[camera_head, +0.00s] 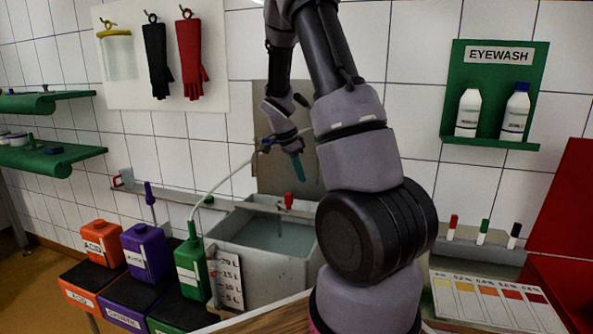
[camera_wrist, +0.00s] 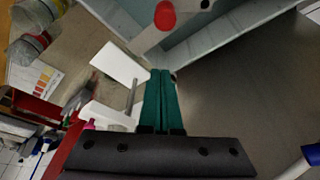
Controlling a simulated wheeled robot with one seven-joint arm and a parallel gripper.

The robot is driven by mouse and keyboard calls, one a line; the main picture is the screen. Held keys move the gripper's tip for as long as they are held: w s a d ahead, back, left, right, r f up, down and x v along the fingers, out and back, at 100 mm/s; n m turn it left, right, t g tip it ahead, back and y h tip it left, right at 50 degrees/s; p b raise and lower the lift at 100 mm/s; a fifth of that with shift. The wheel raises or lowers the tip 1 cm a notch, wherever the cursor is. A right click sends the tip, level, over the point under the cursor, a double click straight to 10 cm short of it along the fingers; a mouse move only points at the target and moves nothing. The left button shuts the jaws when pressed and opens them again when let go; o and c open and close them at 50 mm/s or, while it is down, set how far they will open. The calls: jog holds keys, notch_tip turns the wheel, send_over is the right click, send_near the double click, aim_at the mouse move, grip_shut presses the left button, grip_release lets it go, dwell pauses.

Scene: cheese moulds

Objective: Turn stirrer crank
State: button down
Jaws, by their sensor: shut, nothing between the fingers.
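A grey open tank (camera_head: 235,213) stands against the tiled wall, with grey-blue liquid inside. A red upright knob (camera_head: 288,201) on its rim looks like the crank handle; the arm of the crank is hard to make out. In the wrist view a red knob (camera_wrist: 165,15) sits on a grey bar at the top edge. My gripper (camera_head: 299,168) is above the tank, higher than the red knob and apart from it, fingers pointing down. Its green fingers (camera_wrist: 160,80) are shut together with nothing between them. My arm hides the right part of the tank.
Orange (camera_head: 101,243), purple (camera_head: 147,251) and green (camera_head: 192,267) bottles stand left of the tank. A thin pale hose (camera_head: 232,177) arches from the green bottle toward my gripper. A marked level plate (camera_head: 228,281) is at the tank's front. A colour chart (camera_head: 495,300) lies right.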

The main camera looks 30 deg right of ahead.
aim_at(287, 196)
jog(key=x, duration=0.6)
jog(key=shift+s, duration=0.1)
jog(key=a, duration=0.3)
jog(key=shift+r, duration=0.2)
jog(key=shift+a, duration=0.55)
jog(key=shift+a+m, duration=0.35)
jog(key=shift+m, duration=0.25)
jog(key=a+m+g, duration=0.1)
jog(key=m, duration=0.1)
jog(key=a+m, duration=0.1)
jog(key=m, duration=0.1)
jog(key=shift+s+a+m+g, duration=0.2)
jog(key=shift+a+m+g, duration=0.1)
jog(key=shift+a+g, duration=0.1)
jog(key=w+a+m+g+y, duration=0.2)
jog(key=a+m, duration=0.3)
jog(key=m, duration=0.7)
jog(key=shift+w+y, duration=0.7)
jog(key=shift+y, duration=0.2)
jog(key=shift+a, duration=0.15)
